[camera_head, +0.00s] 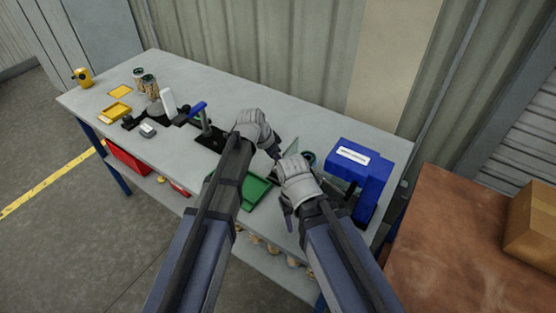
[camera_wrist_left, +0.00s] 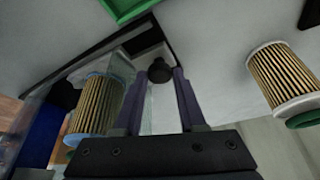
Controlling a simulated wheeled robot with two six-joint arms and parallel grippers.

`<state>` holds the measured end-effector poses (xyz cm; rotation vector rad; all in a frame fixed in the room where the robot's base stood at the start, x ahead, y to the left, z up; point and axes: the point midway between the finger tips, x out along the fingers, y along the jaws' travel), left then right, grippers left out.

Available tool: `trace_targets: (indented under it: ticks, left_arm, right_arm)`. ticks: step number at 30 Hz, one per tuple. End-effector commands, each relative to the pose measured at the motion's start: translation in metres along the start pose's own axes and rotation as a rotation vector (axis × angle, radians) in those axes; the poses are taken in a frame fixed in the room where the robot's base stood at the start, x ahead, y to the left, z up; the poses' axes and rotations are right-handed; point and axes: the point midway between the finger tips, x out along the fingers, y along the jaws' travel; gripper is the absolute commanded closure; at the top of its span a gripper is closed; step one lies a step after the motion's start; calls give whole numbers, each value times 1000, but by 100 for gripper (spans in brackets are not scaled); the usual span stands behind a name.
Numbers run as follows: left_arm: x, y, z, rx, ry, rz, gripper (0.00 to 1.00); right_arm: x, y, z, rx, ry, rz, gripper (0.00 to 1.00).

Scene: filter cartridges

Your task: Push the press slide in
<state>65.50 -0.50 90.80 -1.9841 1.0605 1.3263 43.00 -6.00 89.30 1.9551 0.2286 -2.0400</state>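The blue press (camera_head: 362,172) with a white label stands at the right end of the bench; its blue side also shows in the left wrist view (camera_wrist_left: 38,140). In that view the black round knob (camera_wrist_left: 160,70) of the slide sits between my left gripper's fingertips (camera_wrist_left: 161,76), which appear to touch both sides of it. A pleated cartridge (camera_wrist_left: 97,106) with light blue ends is beside the left finger, in a clear holder. In the head view my left gripper (camera_head: 276,152) is left of the press. My right gripper (camera_head: 287,213) hangs before the press, its opening unclear.
Another cartridge (camera_wrist_left: 283,78) stands right of my left gripper in the wrist view. A green tray (camera_head: 254,191) is partly hidden between my arms. Cartridges (camera_head: 150,84), yellow trays (camera_head: 116,110) and a blue-handled tool (camera_head: 198,110) occupy the bench's left part. A cardboard box (camera_head: 532,225) is far right.

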Motion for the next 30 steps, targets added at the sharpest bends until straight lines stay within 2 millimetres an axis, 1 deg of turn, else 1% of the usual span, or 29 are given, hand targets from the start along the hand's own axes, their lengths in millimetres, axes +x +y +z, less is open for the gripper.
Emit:
trace_targets:
  ticks: [1,6,8,30]
  left_arm:
    - [0,0,0,0,0,0,76]
    - [0,0,0,0,0,0,95]
    - [0,0,0,0,0,0,100]
    - [0,0,0,0,0,0,100]
  right_arm:
    - [0,0,0,0,0,0,50]
    - [0,0,0,0,0,0,50]
    - [0,0,0,0,0,0,50]
    - [0,0,0,0,0,0,50]
